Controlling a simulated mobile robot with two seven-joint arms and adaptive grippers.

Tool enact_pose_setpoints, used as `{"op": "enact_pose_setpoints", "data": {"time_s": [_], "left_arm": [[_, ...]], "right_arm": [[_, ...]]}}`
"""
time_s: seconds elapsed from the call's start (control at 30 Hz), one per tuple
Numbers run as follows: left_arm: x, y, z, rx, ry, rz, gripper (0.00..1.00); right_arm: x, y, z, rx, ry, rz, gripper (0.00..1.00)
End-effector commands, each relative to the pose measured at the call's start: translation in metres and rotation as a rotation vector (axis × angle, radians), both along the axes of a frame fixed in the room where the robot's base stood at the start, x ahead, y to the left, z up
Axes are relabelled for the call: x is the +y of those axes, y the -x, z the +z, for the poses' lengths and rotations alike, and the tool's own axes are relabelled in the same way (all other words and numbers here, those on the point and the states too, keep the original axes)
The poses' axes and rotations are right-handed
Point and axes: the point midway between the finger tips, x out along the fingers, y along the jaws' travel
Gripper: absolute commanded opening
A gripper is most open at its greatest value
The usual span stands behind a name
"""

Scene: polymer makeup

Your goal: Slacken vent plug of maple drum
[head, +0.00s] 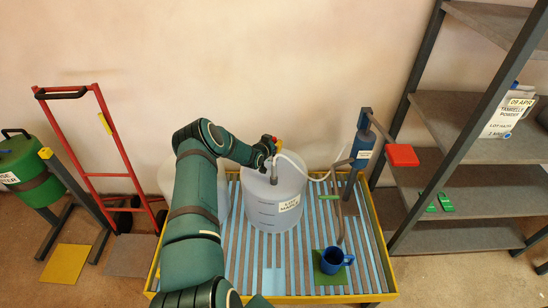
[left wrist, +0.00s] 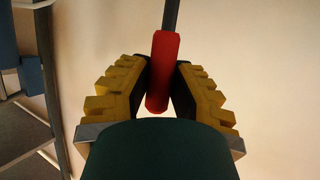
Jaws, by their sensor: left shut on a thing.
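The maple drum (head: 288,208), a translucent whitish container with a label, stands on the slatted pallet. My left arm reaches over from the left, and its gripper (head: 269,145) is above the drum's top. In the left wrist view the gripper (left wrist: 158,85) is shut on a red handle (left wrist: 160,75) with a dark rod (left wrist: 171,15) running out of it. A short grey upright piece (head: 273,174) shows on the drum top below the gripper. I cannot tell whether it joins the red handle, and the vent plug is not clearly visible. My right gripper is out of view.
A white hose (head: 318,178) runs from the drum top to a blue pump (head: 362,142). A second whitish drum (head: 167,180) stands behind my left arm. Grey shelves (head: 455,185) stand right, a red hand truck (head: 117,140) left.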

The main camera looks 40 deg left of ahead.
Motion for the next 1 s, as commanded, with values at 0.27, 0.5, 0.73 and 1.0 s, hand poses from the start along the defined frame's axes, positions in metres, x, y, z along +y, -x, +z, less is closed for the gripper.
{"op": "enact_pose_setpoints", "data": {"time_s": [0.27, 0.5, 0.73, 1.0], "left_arm": [[-0.0019, 0.0006, -0.0007, 0.006, 0.002, 0.095, 0.0], [-0.0013, 0.001, -0.0021, 0.006, 0.001, 0.1, 0.0], [-0.0014, 0.0011, -0.0022, 0.007, 0.002, 0.1, 0.0], [-0.0009, 0.0008, -0.0013, 0.005, 0.001, 0.1, 0.5]], "right_arm": [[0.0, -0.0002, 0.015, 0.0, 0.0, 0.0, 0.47], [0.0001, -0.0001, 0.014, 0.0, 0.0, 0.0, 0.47], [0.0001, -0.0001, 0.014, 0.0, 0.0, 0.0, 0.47], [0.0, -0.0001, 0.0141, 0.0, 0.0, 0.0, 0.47]]}}
